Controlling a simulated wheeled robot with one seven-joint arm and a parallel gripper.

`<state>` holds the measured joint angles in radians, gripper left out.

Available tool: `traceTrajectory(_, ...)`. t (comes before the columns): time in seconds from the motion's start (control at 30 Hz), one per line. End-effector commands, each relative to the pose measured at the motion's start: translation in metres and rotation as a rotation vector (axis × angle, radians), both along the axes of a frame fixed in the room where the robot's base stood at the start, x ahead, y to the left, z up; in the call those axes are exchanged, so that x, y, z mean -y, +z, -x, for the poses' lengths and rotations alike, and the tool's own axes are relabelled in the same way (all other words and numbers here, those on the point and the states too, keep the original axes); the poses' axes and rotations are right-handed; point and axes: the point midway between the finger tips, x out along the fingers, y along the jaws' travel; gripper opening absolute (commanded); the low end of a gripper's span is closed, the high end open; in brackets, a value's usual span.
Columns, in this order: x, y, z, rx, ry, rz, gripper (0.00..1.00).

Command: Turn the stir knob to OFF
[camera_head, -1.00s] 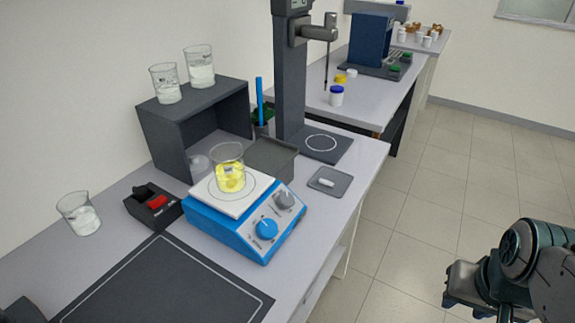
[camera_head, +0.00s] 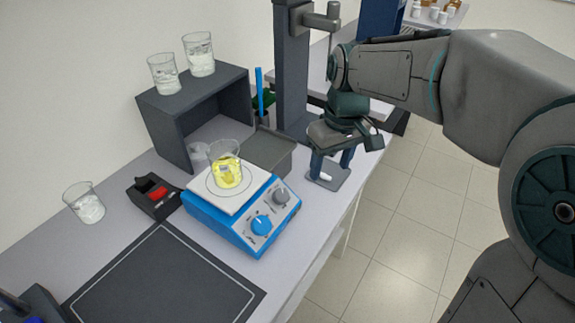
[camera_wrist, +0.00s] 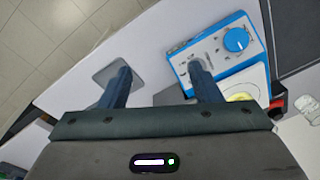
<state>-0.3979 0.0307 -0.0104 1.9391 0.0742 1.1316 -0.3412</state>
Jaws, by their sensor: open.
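A blue stirring hotplate (camera_head: 235,232) with a white top stands on the bench. Its sloped front has a blue knob (camera_head: 261,225) and a grey knob (camera_head: 281,196); their labels are too small to read, so I cannot tell which is the stir knob. A beaker of yellow liquid (camera_head: 227,172) stands on the top. My gripper (camera_head: 331,166) is open and empty, pointing down over the small grey tray, right of the hotplate. In the wrist view, the blue knob (camera_wrist: 236,40) is clear, while one finger of my gripper (camera_wrist: 160,75) partly covers the grey knob's area.
The small grey tray (camera_head: 338,183) holds a white stir bar. A stand (camera_head: 293,70) rises behind my gripper. A dark open shelf (camera_head: 165,125) carries two beakers. A black-and-red device (camera_head: 155,196), another beaker (camera_head: 84,203) and a dark mat (camera_head: 160,280) lie left and in front.

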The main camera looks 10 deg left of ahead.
Motion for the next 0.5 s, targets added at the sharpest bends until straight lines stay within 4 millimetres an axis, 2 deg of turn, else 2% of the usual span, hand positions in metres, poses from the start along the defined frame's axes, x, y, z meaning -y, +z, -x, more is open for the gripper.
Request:
traceTrajectory(0.03, -0.020, 0.008, -0.007, -0.019, 0.062, 0.002, 0.57)
traceTrajectory(0.2, -0.067, 0.014, -0.019, -0.059, 0.219, 0.006, 0.57)
traceTrajectory(0.33, -0.089, 0.015, -0.023, -0.077, 0.291, 0.006, 0.57)
traceTrajectory(0.5, -0.099, 0.009, -0.023, -0.085, 0.323, 0.007, 0.57)
